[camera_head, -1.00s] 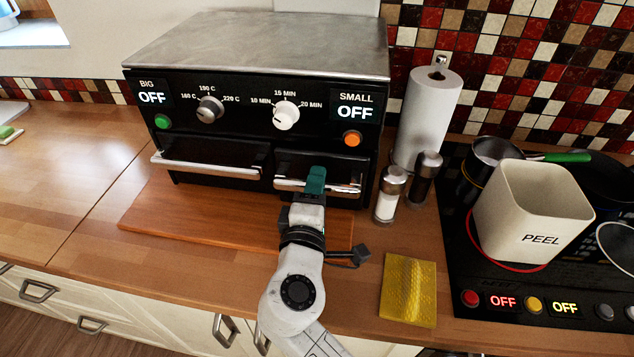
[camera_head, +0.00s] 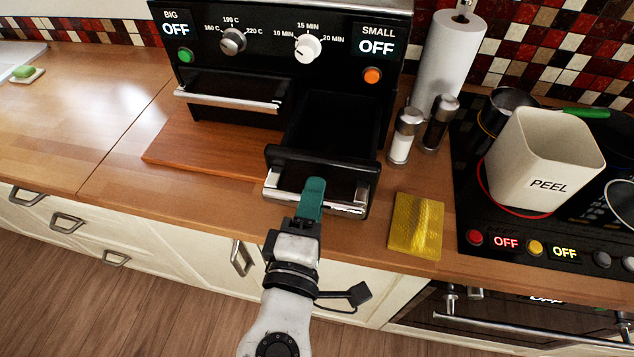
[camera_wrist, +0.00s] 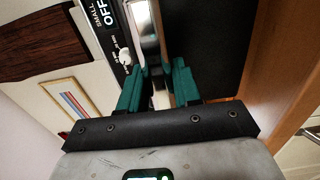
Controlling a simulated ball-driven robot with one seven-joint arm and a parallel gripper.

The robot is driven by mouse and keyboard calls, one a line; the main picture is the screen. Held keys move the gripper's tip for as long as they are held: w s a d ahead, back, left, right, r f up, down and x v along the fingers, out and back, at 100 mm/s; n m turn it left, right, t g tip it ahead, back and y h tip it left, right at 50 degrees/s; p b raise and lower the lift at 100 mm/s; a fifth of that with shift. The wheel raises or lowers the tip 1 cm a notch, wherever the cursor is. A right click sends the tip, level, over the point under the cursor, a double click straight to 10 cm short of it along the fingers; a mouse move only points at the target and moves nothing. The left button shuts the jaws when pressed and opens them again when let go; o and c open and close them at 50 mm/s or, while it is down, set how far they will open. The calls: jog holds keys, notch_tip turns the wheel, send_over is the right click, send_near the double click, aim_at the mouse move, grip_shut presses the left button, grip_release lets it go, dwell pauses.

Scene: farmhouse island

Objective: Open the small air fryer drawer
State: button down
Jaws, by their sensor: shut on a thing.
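The air fryer (camera_head: 270,75) is a black box with a BIG side on the left and a SMALL side on the right, both displays reading OFF. The small drawer (camera_head: 333,130) is pulled well out toward me, and its dark inside shows from above. My gripper (camera_head: 313,190) is shut on the small drawer's silver handle (camera_head: 342,208). In the wrist view, the green fingers of my gripper (camera_wrist: 160,88) stand either side of the bright handle bar (camera_wrist: 149,30). The big drawer (camera_head: 235,98) is shut.
A wooden board (camera_head: 205,150) lies under the air fryer. Salt (camera_head: 402,140) and pepper (camera_head: 438,125) shakers and a paper towel roll (camera_head: 449,65) stand close at its right. The PEEL bin (camera_head: 540,165) stands on the hob. Counter at left is mostly clear.

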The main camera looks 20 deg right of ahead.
jog(key=shift+s+a+f, duration=0.1)
jog(key=shift+s, duration=0.05)
jog(key=c, duration=0.9)
grip_release()
jog(key=shift+a, duration=0.1)
jog(key=b+v, duration=0.1)
jog(key=v, duration=0.9)
jog(key=shift+s+a+b, duration=0.15)
jog(key=shift+s+b, duration=0.15)
jog(key=shift+b, duration=0.05)
